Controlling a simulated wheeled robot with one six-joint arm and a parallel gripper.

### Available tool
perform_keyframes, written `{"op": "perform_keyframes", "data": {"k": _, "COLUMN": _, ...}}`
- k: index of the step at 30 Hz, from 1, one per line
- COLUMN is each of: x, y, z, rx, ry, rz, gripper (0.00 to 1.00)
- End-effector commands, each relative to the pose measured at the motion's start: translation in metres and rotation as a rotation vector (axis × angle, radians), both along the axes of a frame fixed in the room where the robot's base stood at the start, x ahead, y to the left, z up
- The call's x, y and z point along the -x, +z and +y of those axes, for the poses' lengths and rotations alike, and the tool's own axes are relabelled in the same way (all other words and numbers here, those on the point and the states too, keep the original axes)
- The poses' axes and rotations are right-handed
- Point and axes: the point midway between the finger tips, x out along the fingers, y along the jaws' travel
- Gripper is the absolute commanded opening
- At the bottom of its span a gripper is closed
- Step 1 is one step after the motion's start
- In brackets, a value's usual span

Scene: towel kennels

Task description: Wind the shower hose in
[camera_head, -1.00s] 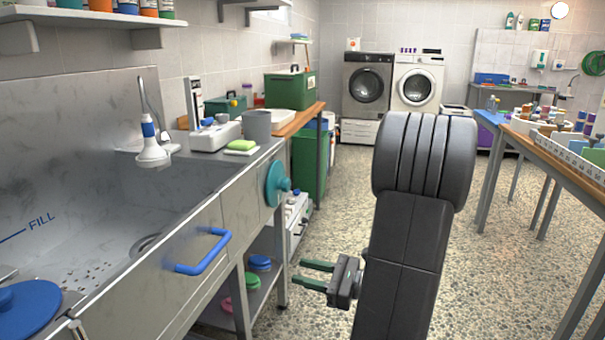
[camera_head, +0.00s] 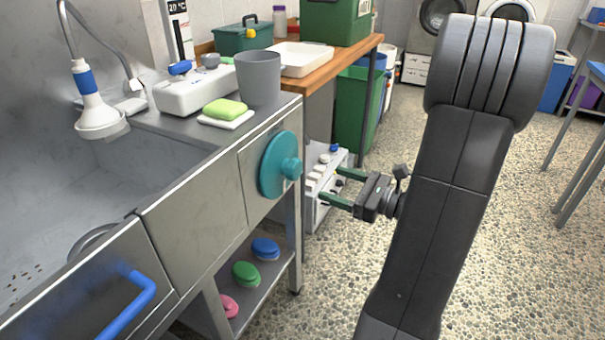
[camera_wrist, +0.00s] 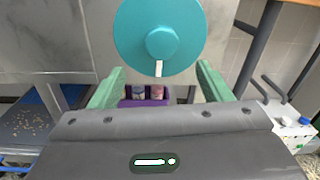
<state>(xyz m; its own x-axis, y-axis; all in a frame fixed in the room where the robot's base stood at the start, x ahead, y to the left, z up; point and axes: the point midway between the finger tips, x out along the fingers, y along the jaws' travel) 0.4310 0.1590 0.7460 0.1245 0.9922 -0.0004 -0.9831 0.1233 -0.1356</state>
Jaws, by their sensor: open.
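A shower head (camera_head: 98,112) with a blue collar hangs over the steel tub on a grey hose (camera_head: 103,45). A teal round wheel with a central knob (camera_head: 272,165) is mounted on the tub's front panel. It also shows in the wrist view (camera_wrist: 128,48), with a white mark below the knob. My gripper (camera_head: 331,187) has green fingers, is open and empty, and stands to the right of the wheel, apart from it. In the wrist view the wheel lies ahead, between and above my fingertips (camera_wrist: 159,80).
A blue handle (camera_head: 135,305) sticks out of the tub front. A lower shelf holds blue, green and pink lidded things (camera_head: 246,272). A white unit with knobs (camera_head: 326,180) stands behind my fingers.

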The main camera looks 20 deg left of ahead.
Motion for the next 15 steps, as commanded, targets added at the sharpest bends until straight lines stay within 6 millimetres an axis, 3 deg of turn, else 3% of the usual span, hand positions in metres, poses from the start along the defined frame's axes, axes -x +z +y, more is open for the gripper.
{"op": "perform_keyframes", "data": {"k": 9, "x": -0.006, "y": -0.002, "z": 0.059, "rx": 0.001, "ry": 0.005, "rz": -0.002, "gripper": 0.72}}
{"op": "perform_keyframes", "data": {"k": 15, "x": -0.010, "y": -0.001, "z": 0.085, "rx": 0.000, "ry": 0.002, "rz": -0.002, "gripper": 0.72}}
